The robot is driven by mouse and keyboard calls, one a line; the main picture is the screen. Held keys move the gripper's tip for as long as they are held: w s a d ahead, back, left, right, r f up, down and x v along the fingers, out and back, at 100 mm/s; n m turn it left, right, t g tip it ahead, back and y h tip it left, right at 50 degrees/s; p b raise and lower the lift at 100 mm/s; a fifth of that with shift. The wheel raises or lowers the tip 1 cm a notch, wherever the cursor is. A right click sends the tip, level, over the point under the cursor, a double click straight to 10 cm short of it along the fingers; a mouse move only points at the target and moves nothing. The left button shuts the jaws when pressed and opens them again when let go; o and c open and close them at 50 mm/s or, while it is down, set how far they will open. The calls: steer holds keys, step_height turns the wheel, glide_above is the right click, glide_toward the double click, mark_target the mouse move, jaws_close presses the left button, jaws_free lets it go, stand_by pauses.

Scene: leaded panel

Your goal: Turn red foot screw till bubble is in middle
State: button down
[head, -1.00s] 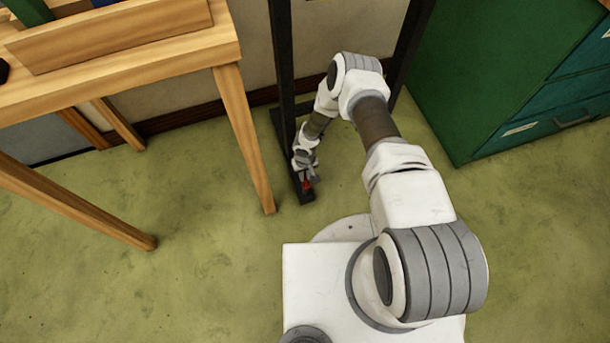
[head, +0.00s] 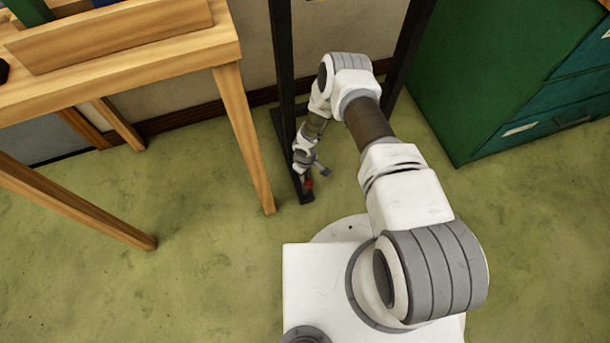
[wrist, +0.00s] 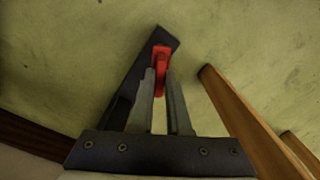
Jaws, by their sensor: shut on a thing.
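The red foot screw (head: 309,184) sits at the near end of the black stand's foot, low over the floor. In the wrist view the red screw (wrist: 161,58) shows just beyond and between the fingertips. My gripper (wrist: 161,75) is shut on it, one finger on each side. In the head view my gripper (head: 309,176) points down at the foot and partly covers it. The bubble is not in view in either picture.
The black stand (head: 283,60) rises behind my gripper. A wooden table (head: 240,125) has a leg close to the left of the foot. A green cabinet (head: 470,90) stands at the right. The green floor (head: 200,270) in front is open.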

steer(key=n, duration=1.3)
steer(key=shift+n, duration=0.4)
stand_by(0.3)
steer(key=c, duration=0.9)
jaws_free()
step_height(320, 180, up, 17)
steer(key=p, duration=0.6)
steer(key=shift+r+p, duration=0.2)
steer(key=shift+p, duration=0.15)
